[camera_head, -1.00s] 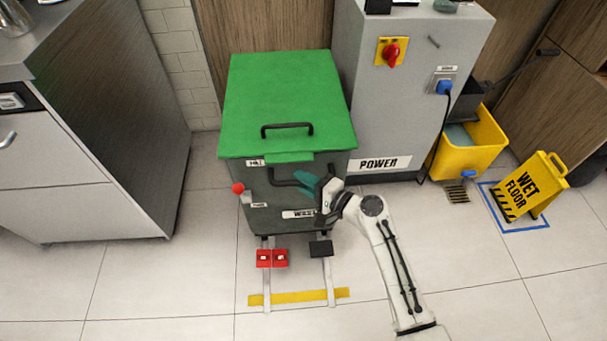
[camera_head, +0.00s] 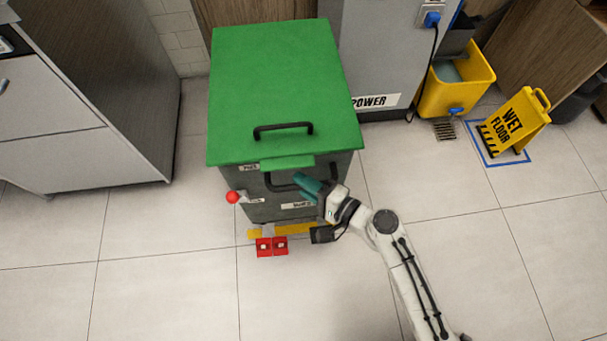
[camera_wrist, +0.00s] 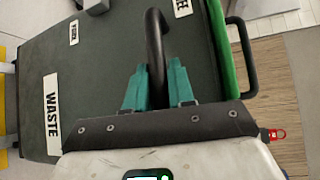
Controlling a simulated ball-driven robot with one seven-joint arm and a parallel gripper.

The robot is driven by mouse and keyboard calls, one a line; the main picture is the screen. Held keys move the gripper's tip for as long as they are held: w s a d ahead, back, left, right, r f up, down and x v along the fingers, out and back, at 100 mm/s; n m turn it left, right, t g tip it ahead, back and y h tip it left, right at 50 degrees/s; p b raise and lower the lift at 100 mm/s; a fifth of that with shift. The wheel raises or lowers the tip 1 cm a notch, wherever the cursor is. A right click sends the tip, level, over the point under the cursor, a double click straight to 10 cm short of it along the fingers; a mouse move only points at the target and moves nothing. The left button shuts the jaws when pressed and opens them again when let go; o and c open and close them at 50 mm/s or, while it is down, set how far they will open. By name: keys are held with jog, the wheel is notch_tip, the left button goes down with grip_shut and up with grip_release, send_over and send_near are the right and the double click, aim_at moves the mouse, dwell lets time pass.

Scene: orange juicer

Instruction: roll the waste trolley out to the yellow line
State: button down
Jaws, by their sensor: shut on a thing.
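The waste trolley (camera_head: 270,207) is a dark grey bin with a green lid (camera_head: 275,85), standing on the tiled floor. The wrist view shows its front with the WASTE label (camera_wrist: 52,112). My gripper (camera_head: 318,187) is at its front, with teal fingers shut on the black pull handle (camera_wrist: 156,45). A red ball-ended lever (camera_head: 232,197) sticks out at the front left.
A grey POWER cabinet (camera_head: 395,45) stands behind right. A yellow mop bucket (camera_head: 458,85) and a wet floor sign (camera_head: 515,122) stand farther right. A counter (camera_head: 75,100) is at left. The front floor is clear.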

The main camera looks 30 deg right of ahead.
jog(key=shift+f, duration=0.1)
jog(key=c, duration=1.1)
grip_release()
jog(key=shift+o, duration=0.2)
jog(key=v, duration=1)
jog(key=shift+s+d, duration=0.2)
jog(key=shift+s, duration=0.15)
